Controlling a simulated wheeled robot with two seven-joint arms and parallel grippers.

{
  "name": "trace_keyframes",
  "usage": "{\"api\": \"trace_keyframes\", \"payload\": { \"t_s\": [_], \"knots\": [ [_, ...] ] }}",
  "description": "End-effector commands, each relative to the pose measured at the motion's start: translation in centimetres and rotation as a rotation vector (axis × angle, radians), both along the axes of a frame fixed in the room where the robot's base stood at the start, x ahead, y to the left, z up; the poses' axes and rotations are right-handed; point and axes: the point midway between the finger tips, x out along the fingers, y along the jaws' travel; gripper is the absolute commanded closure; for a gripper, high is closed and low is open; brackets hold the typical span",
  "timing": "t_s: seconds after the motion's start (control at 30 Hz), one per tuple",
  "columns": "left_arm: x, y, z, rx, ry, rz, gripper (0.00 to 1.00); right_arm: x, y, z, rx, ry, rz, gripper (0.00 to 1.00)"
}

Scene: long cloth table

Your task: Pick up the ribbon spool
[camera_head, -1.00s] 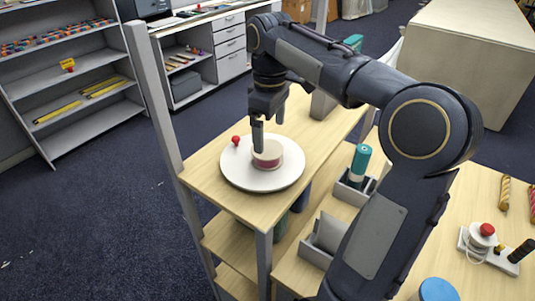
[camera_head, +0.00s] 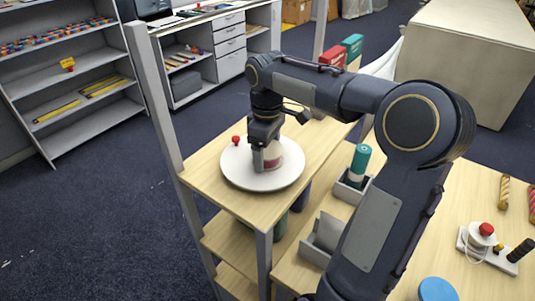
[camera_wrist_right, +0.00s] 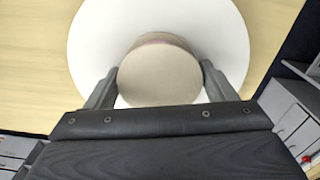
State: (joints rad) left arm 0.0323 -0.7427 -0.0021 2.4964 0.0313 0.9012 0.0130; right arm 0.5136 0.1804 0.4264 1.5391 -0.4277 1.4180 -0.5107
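The ribbon spool (camera_head: 290,157), pale with a pink band, stands upright on a round white disc (camera_head: 240,181) on the wooden shelf top. My right gripper (camera_head: 271,155) is lowered over it, with one finger in front of the spool in the head view. In the wrist view the spool's round beige top (camera_wrist_right: 159,78) lies between the two spread fingers of my right gripper (camera_wrist_right: 159,82). The fingers are close beside its sides, and firm contact does not show. My left gripper is not in view.
A small red knob (camera_head: 236,140) stands at the disc's left edge. A grey upright post (camera_head: 157,110) rises at the shelf's left. A teal bottle (camera_head: 358,164) sits in a grey holder to the right. Red and teal boxes (camera_head: 343,52) stand behind.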

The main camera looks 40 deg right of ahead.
Motion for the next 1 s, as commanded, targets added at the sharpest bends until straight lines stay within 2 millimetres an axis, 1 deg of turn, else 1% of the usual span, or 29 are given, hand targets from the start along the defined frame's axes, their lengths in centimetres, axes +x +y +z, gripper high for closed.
{"api": "trace_keyframes", "payload": {
  "t_s": [0.03,0.2,0.43,0.57,0.67,0.77,0.87,1.0],
  "knots": [
    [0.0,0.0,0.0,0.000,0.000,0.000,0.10,0.0,0.0,0.0,0.000,0.000,0.000,0.29],
    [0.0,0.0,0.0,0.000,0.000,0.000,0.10,0.0,0.0,0.0,0.000,0.000,0.000,0.52],
    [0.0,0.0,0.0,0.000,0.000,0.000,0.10,0.0,0.0,0.1,-0.001,0.000,0.000,0.52],
    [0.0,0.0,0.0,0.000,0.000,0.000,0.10,0.0,0.0,0.6,0.000,-0.001,0.000,0.52],
    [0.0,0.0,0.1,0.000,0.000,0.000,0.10,0.1,0.0,1.6,-0.002,-0.003,0.000,0.52],
    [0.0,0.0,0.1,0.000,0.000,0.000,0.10,0.1,0.0,3.2,-0.002,-0.005,0.000,0.52],
    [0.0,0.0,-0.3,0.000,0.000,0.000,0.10,-1.3,0.6,4.9,-0.004,-0.007,0.000,0.52],
    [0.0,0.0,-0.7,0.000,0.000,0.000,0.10,-3.8,1.8,8.2,-0.003,-0.009,0.000,0.52]
  ]
}}
